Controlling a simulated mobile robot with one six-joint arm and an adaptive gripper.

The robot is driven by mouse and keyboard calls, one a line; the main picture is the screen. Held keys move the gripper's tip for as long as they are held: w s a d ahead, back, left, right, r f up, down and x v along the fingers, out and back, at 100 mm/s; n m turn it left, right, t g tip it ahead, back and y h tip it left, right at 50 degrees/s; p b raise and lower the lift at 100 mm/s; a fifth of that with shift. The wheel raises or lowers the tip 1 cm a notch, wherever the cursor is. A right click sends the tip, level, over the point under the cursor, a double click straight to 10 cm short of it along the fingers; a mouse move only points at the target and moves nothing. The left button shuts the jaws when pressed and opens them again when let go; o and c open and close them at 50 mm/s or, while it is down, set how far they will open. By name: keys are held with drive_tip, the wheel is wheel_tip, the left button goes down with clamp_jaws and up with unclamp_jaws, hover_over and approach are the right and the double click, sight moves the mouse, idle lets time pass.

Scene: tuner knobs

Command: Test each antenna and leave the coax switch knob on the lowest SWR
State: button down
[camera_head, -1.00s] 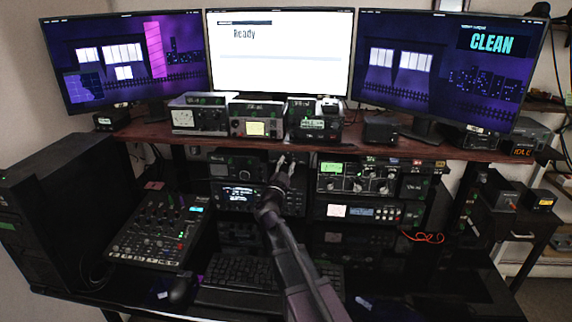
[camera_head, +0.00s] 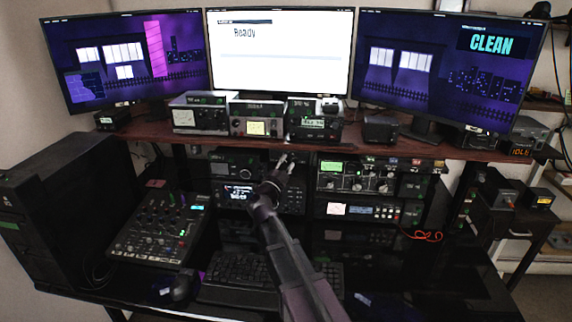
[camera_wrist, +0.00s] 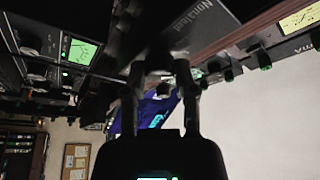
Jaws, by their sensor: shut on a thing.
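My gripper (camera_head: 286,160) reaches in under the wooden shelf, near the front of the dark units in the middle of the rack. In the wrist view my gripper (camera_wrist: 160,85) has its two fingers on either side of a small dark knob (camera_wrist: 163,89), below a dark box with white lettering (camera_wrist: 178,30). The knob is largely hidden by the fingers, and its pointer setting cannot be read. A meter box with a lit yellow face (camera_head: 256,128) stands on the shelf; its reading is too small to tell.
The wooden shelf (camera_head: 400,145) is close above my gripper. A radio with a lit screen (camera_head: 240,192) is just left of my arm. A green-lit meter unit (camera_head: 345,177) is to the right. A mixer (camera_head: 155,230) and keyboard (camera_head: 235,280) lie below.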

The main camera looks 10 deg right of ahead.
drive_tip(key=shift+c, duration=2)
unclamp_jaws()
drive_tip(key=shift+n, duration=0.3)
